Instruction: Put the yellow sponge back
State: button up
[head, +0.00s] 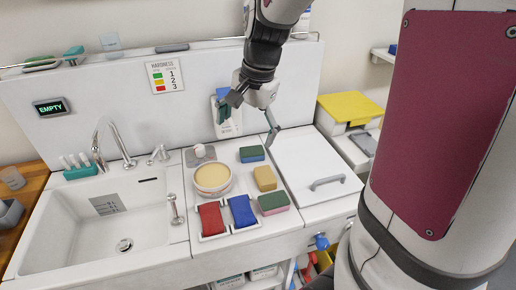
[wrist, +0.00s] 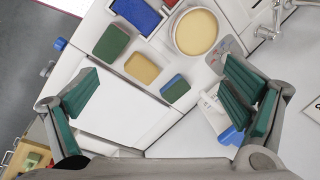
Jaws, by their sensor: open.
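The yellow sponge (head: 265,178) lies flat on the white counter right of the sink. It is between a blue sponge with a green top (head: 252,154) behind it and a pink sponge with a green top (head: 273,203) in front. In the wrist view the yellow sponge (wrist: 141,69) lies ahead, between the spread fingers. My gripper (head: 252,117) is open and empty, above the back of the counter, apart from the sponges. Its green-padded fingers show at both sides of the wrist view (wrist: 162,85).
A round white dish with a pale yellow top (head: 213,178) stands left of the sponges. Red (head: 210,218) and blue (head: 242,211) cloths lie in front. A white lid with a handle (head: 316,165) is to the right. A sign reads "HARDNESS" (head: 165,75); a display reads "EMPTY" (head: 51,107).

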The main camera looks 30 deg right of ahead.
jog(key=s+a+r+n+t, duration=0.1)
jog(key=s+a+r+n, duration=0.1)
jog(key=s+n, duration=0.2)
jog(key=s+a+r+n+t, duration=0.1)
jog(key=s+a+r+n, duration=0.2)
jog(key=s, duration=0.4)
jog(key=s+a+r+n+t+h, duration=0.1)
jog(key=s+a+r+n, duration=0.1)
jog(key=s+n, duration=0.3)
jog(key=shift+s+a+r+n, duration=0.4)
jog(key=shift+s+r, duration=0.05)
jog(key=shift+r, duration=0.3)
jog(key=shift+w+f+b, duration=0.25)
jog(key=shift+w+b, duration=0.05)
jog(key=shift+w, duration=0.05)
